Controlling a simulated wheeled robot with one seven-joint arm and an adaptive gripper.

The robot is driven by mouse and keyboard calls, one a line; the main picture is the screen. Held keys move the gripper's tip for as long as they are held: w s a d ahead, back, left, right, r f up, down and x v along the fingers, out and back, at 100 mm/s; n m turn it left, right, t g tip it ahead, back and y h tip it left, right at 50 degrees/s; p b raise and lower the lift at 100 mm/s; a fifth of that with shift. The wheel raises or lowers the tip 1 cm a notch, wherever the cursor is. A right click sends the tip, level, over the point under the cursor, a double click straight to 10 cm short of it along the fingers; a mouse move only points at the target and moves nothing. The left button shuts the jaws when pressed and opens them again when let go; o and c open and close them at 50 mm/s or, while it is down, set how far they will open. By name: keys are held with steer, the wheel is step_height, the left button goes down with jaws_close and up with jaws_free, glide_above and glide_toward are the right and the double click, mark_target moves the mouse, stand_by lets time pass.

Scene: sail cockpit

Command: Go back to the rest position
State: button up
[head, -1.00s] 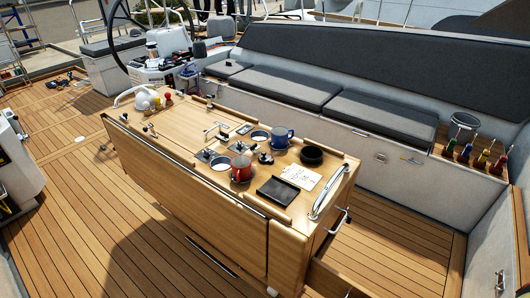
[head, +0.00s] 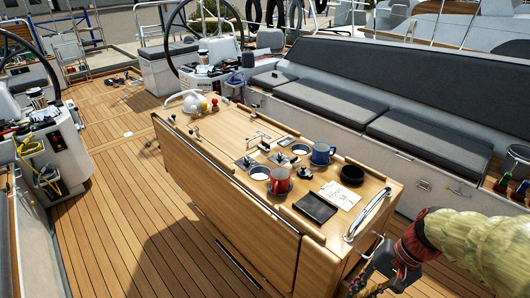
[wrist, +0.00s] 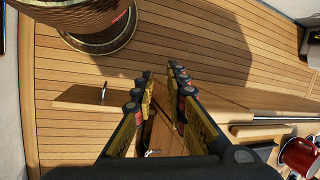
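My gripper (head: 378,272) is at the lower right of the head view, low beside the near right end of the wooden cockpit table (head: 190,153). My arm comes in from the right edge. In the wrist view my gripper (wrist: 161,72) has its two fingers apart with nothing held between them. A wooden panel with a small metal handle (wrist: 80,98), apparently a drawer front, lies left of the fingers. The table's end and its steel rail (wrist: 285,120) lie to the right.
On the table are a red mug (head: 279,181), a blue mug (head: 321,153), a black bowl (head: 352,174), a black tray (head: 315,208) and a paper (head: 341,195). A grey bench (head: 420,140) runs behind. Plank floor (head: 110,215) is clear at left.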

steer(key=s+a+r+n+t+h, duration=0.1)
steer(key=a+r+n+t+h, duration=0.1)
steer(key=r, duration=0.5)
steer(key=s+a+r+n+t+h, duration=0.2)
steer(key=a+r+n+t, duration=0.1)
steer(key=a+r+n, duration=0.2)
step_height(320, 180, up, 2)
steer(key=shift+s+a+r, duration=0.1)
steer(key=shift+s+a, duration=0.05)
steer(key=shift+s, duration=0.15)
